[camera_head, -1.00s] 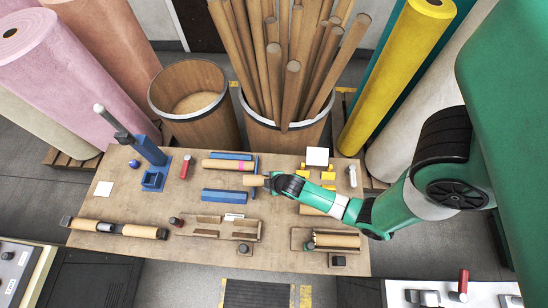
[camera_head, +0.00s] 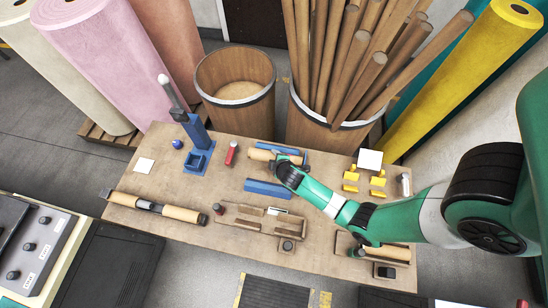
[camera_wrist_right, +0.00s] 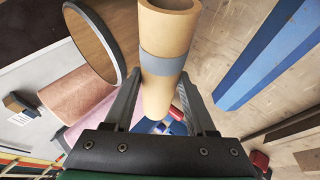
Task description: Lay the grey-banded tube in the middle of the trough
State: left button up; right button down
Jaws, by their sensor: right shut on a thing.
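The grey-banded tube (camera_wrist_right: 167,65) is tan, with one open end towards the top of the right wrist view. My right gripper (camera_wrist_right: 158,105) is shut on it, with one finger on each side. In the head view my right gripper (camera_head: 284,168) is over the back middle of the table, where the band is not visible. A low wooden trough (camera_head: 240,224) with short wall pieces and gaps lies nearer the front, apart from the gripper. My left gripper is not in view.
Blue bars (camera_head: 268,188) lie close below the gripper. A tan tube (camera_head: 260,155) shows beside it. Yellow blocks (camera_head: 350,182) and a white square (camera_head: 370,160) are right, a blue stand (camera_head: 197,135) left. Another wooden holder (camera_head: 345,246) is front right. Bins stand behind the table.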

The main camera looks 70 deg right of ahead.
jog(key=shift+f+b, duration=3.6)
jog(key=shift+f, duration=0.3)
jog(key=shift+f, duration=0.2)
jog(key=shift+c, duration=1)
grip_release()
jog(key=shift+d, duration=0.1)
jog(key=shift+o, duration=0.3)
jog(key=shift+s, duration=0.1)
jog(key=shift+f, duration=0.15)
jog(key=shift+c, duration=1.1)
jog(key=shift+c, duration=0.8)
